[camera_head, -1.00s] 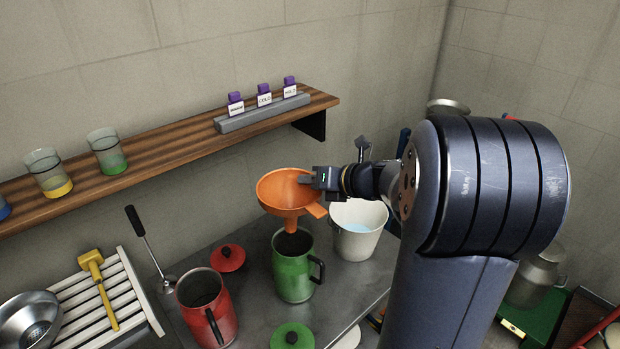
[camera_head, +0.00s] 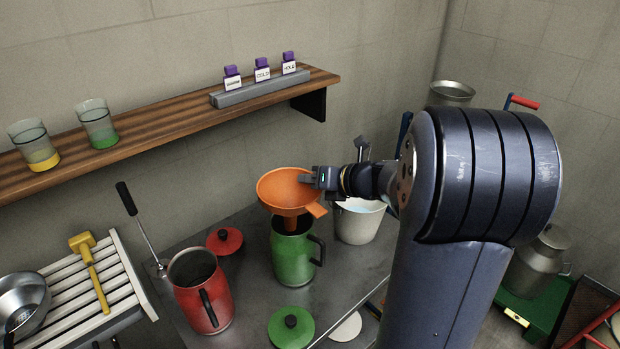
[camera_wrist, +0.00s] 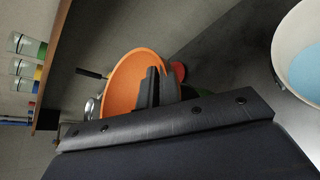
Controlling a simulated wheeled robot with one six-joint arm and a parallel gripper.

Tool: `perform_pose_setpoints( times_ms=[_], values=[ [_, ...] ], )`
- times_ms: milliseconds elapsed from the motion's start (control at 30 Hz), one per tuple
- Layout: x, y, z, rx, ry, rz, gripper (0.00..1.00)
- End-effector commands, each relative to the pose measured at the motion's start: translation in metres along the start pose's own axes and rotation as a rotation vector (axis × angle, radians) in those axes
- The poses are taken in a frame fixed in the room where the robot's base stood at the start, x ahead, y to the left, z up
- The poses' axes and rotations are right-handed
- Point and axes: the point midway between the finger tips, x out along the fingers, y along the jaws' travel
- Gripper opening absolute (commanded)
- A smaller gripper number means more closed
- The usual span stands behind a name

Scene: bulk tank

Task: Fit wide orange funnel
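The wide orange funnel (camera_head: 285,188) is over the mouth of the green jug (camera_head: 293,256) in the head view. Its spout overlaps the jug's opening, and I cannot tell whether it touches the rim. My gripper (camera_head: 312,180) is shut on the funnel's right rim. In the wrist view the funnel (camera_wrist: 138,86) shows beyond the dark fingers (camera_wrist: 155,88), which hide part of its bowl. The green jug is mostly hidden behind the fingers there.
A red jug (camera_head: 202,290) stands left of the green jug, with a red lid (camera_head: 224,240) behind it. A green lid (camera_head: 291,328) lies in front. A white bucket (camera_head: 358,221) stands to the right. A wooden shelf (camera_head: 170,128) runs along the wall above.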

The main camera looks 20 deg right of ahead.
Motion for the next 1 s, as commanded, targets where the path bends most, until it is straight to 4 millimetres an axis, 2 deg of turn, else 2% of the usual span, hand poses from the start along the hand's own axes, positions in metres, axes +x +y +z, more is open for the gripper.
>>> perform_pose_setpoints(
  times_ms=[500,933,1000],
  values=[
    [0.019,-0.024,-0.035,0.001,0.0,0.0,0.0],
    [0.021,-0.027,-0.04,0.0,0.0,0.0,0.0],
    [0.021,-0.027,-0.04,0.0,0.0,0.0,0.07]
  ],
)
